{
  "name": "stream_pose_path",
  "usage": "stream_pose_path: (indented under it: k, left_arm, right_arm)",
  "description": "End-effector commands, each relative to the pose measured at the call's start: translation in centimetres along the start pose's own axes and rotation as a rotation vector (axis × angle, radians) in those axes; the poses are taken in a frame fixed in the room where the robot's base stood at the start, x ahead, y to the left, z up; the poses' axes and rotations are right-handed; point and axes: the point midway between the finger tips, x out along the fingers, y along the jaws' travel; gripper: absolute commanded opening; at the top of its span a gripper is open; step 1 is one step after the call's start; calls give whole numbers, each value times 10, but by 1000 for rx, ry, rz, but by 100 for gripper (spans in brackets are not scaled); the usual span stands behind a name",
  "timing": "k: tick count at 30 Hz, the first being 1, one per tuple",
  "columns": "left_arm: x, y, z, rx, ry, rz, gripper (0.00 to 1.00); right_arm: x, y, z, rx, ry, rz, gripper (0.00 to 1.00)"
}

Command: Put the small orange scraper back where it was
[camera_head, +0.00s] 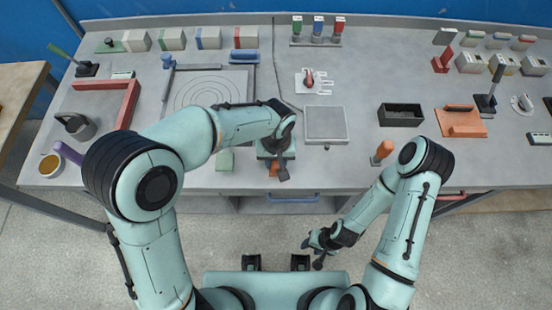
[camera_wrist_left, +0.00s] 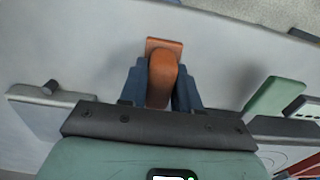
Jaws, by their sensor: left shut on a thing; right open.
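The small orange scraper (camera_wrist_left: 163,72) is between the two fingers of my left gripper (camera_wrist_left: 162,88), which is shut on it. In the head view the scraper (camera_head: 274,169) shows as a small orange patch below my left gripper (camera_head: 275,172), near the front edge of the bench. The wrist view shows grey bench top around the scraper; I cannot tell whether it touches the bench. My right gripper (camera_head: 312,250) is open and empty, low in front of the bench and away from its top.
A flat grey plate (camera_head: 326,123) lies right of my left gripper, and a green block (camera_head: 225,160) lies left of it. An orange-handled item (camera_head: 382,151) stands near the front edge. A black bin (camera_head: 400,114) and orange float (camera_head: 461,122) are further right.

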Motion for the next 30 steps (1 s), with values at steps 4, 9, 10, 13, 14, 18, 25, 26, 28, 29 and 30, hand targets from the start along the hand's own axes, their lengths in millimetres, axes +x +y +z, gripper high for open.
stream_pose_path:
  k: [4,9,10,13,14,18,25,26,28,29,30]
  left_arm:
    - [4,0,0,0,0,0,8]
    - [3,0,0,0,-1,-1,57]
    - [3,0,0,0,-1,-1,57]
    - [3,0,0,0,-1,-1,57]
    - [3,0,0,0,-1,-1,57]
    - [-4,0,-1,0,2,0,57]
    - [-46,1,-2,0,6,3,57]
    - [-53,1,-1,0,6,2,57]
    - [-69,0,-1,0,6,3,57]
    - [-75,0,-1,0,5,3,57]
    - [-83,1,-1,0,5,3,57]
  right_arm:
    - [4,2,2,1,-2,1,43]
    - [2,1,1,1,-2,1,43]
    - [2,1,1,1,-2,1,43]
    - [2,1,1,1,-2,1,43]
    - [2,1,1,1,-2,1,43]
    - [-1,-1,0,0,1,0,43]
    - [-6,-3,-3,-1,4,-1,43]
    - [-7,-4,-3,-2,5,-2,43]
    - [-9,-5,-4,-2,6,-2,43]
    - [-10,-5,-4,-2,7,-2,43]
    - [-11,-6,-5,-3,8,-3,43]
